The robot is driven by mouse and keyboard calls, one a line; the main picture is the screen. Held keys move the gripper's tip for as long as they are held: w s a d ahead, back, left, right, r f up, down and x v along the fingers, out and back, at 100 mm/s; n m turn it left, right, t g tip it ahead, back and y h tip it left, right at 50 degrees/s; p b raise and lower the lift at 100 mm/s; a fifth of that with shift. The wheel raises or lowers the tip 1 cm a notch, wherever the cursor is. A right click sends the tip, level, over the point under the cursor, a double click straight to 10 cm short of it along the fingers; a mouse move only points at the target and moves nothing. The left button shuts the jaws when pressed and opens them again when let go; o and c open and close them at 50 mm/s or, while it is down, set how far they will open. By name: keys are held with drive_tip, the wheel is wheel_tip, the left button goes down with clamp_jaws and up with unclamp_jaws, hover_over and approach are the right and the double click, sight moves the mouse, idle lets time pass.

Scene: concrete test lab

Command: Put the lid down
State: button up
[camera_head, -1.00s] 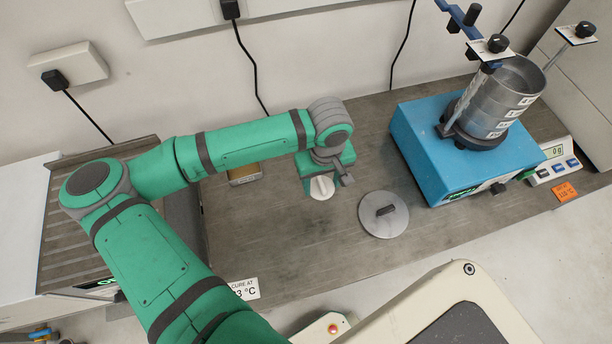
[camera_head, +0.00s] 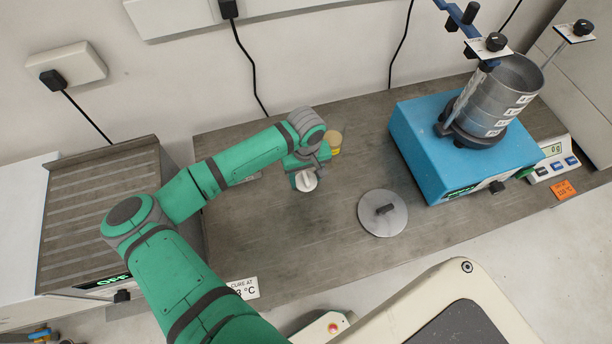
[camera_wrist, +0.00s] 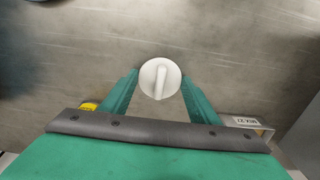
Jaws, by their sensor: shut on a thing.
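My gripper (camera_head: 306,180) is over the middle of the bench and shut on a small round white lid with a raised grip bar. In the wrist view the white lid (camera_wrist: 160,78) sits between the two green fingertips (camera_wrist: 160,84), its flat top facing the camera. Bare bench top shows around it. I cannot tell how high the lid is above the bench. A larger grey metal lid (camera_head: 383,213) with a dark handle lies flat on the bench, right of my gripper and apart from it.
A small jar with a yellow band (camera_head: 334,150) stands just behind my gripper. A blue shaker (camera_head: 465,165) with stacked sieves (camera_head: 500,95) and a scale (camera_head: 552,165) are at right. A slatted hotplate (camera_head: 95,215) is at left. The bench top (camera_head: 270,235) in front is clear.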

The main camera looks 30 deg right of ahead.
sight(306, 178)
drive_tip(key=shift+f, duration=0.15)
drive_tip(key=o, duration=1)
wheel_tip(306, 178, up, 12)
drive_tip(key=shift+r, duration=0.2)
